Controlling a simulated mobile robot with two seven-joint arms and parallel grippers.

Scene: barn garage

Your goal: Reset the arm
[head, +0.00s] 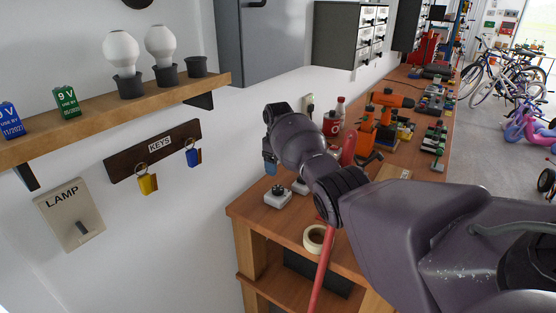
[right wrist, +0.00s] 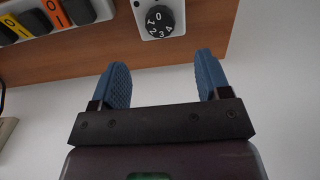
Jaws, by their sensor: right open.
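My right arm (head: 300,150) reaches in from the right over the workbench, bent at the elbow. Its gripper (head: 270,164) hangs near the wall, above the bench's near left end, and is partly hidden by the wrist. In the right wrist view the right gripper (right wrist: 164,80) is open, with its two blue fingers wide apart and nothing between them. A white box with a black dial (right wrist: 158,18) lies beyond the fingertips, apart from them. It also shows in the head view (head: 278,197) below the gripper. My left gripper is not in view.
The wooden workbench (head: 270,222) holds a tape roll (head: 314,238), an orange drill (head: 392,100) and several tools. On the wall are a shelf (head: 160,102) with bulbs, a keys board (head: 154,150) and a lamp switch (head: 69,216). Bikes (head: 510,75) stand at right.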

